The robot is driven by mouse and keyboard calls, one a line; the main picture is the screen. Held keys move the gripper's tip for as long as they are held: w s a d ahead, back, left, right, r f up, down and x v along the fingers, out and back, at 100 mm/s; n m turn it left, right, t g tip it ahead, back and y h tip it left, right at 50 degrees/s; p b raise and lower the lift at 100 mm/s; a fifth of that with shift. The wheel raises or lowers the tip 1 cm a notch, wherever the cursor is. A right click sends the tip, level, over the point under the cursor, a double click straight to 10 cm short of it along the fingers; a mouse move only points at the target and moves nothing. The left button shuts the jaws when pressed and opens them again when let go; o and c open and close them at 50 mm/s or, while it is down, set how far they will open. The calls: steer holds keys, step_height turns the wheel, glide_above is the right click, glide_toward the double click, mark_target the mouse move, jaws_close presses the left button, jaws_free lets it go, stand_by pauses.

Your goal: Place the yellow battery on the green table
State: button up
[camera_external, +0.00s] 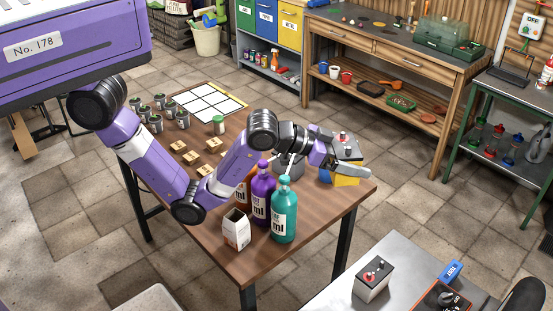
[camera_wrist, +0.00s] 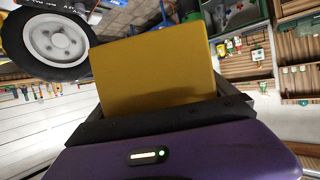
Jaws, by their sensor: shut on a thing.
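The yellow battery (camera_external: 346,181) is at the right end of the brown wooden table (camera_external: 318,222), with a grey top and terminals showing. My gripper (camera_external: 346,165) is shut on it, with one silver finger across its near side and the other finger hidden. I cannot tell whether the battery touches the tabletop. In the wrist view the yellow battery (camera_wrist: 160,72) fills the middle, between the jaws. The green table (camera_external: 475,118) has a green frame and stands at the right, apart from my gripper.
Purple (camera_external: 262,198) and teal (camera_external: 284,215) bottles and a white carton (camera_external: 236,230) stand close to my arm.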

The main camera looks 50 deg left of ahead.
steer(key=s+d+r+m+g+h+b, duration=0.1)
steer(key=s+d+r+m+h+b, duration=0.15)
steer(key=s+d, duration=1.3)
steer(key=shift+n+y, duration=0.35)
steer(key=shift+y, duration=0.1)
steer(key=shift+w+d+f+b, duration=0.15)
steer(key=shift+f+b, duration=0.75)
steer(key=shift+f, duration=5.35)
steer(key=shift+w+d+f+b, duration=0.1)
steer(key=shift+f+b, duration=0.75)
steer(key=shift+f, duration=5.45)
steer(key=shift+w+d+f+b, duration=0.15)
steer(key=shift+f+b, duration=0.75)
steer(key=shift+f, duration=5.35)
steer(key=shift+f+b, duration=0.6)
steer(key=shift+b, duration=0.05)
steer(key=o, duration=1.7)
steer(key=shift+a+f+g, duration=0.1)
steer(key=shift+f+g, duration=0.15)
steer(key=shift+g, duration=0.05)
steer(key=shift+v, duration=3.9)
steer(key=shift+r, duration=0.3)
